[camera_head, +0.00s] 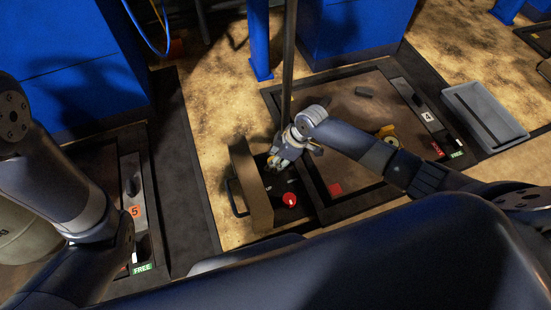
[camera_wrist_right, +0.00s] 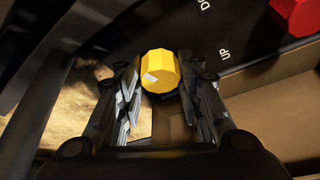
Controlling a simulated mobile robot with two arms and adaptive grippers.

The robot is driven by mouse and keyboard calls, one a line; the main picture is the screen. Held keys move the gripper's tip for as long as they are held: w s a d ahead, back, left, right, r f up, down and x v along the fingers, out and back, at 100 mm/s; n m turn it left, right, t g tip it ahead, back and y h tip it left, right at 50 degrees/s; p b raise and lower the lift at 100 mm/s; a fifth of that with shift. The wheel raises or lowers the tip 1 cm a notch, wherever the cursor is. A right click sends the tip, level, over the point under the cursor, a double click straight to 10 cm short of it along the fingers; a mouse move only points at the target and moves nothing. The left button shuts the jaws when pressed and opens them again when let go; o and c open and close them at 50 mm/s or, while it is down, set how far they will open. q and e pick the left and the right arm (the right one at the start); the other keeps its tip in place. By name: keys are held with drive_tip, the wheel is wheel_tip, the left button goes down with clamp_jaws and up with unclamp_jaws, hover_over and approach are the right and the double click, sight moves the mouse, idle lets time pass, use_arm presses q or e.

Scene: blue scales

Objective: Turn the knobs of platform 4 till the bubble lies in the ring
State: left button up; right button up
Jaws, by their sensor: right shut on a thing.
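Platform 4 (camera_head: 345,110) is a dark-framed plate in the floor, with a label 4 on its right-hand strip. At its lower left is a black knob panel beside a raised brown cover (camera_head: 248,185). A red knob (camera_head: 289,199) sits on this panel and also shows at the top right of the right wrist view (camera_wrist_right: 297,15). My right gripper (camera_head: 277,163) reaches down over the panel. In the right wrist view its fingers are closed around a yellow faceted knob (camera_wrist_right: 160,72). I cannot make out the bubble or ring. My left gripper is out of view.
A grey bin (camera_head: 508,122) stands to the right. A post rises behind my right gripper. Platform 5 (camera_head: 133,190) is at the left. Blue cabinets stand behind.

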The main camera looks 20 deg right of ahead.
drive_tip(key=shift+n+g, duration=0.3)
drive_tip(key=shift+n, duration=0.4)
drive_tip(key=shift+w+n+g, duration=0.15)
drive_tip(key=shift+n+g, duration=0.15)
drive_tip(key=shift+n, duration=0.6)
drive_tip(key=n+g+b, duration=0.2)
drive_tip(key=n, duration=0.3)
drive_tip(key=shift+n, duration=0.4)
drive_tip(key=o, duration=1.1)
drive_tip(key=shift+c, duration=0.2)
drive_tip(key=shift+w, duration=0.1)
drive_tip(key=v, duration=0.7)
drive_tip(key=shift+d+r, duration=0.15)
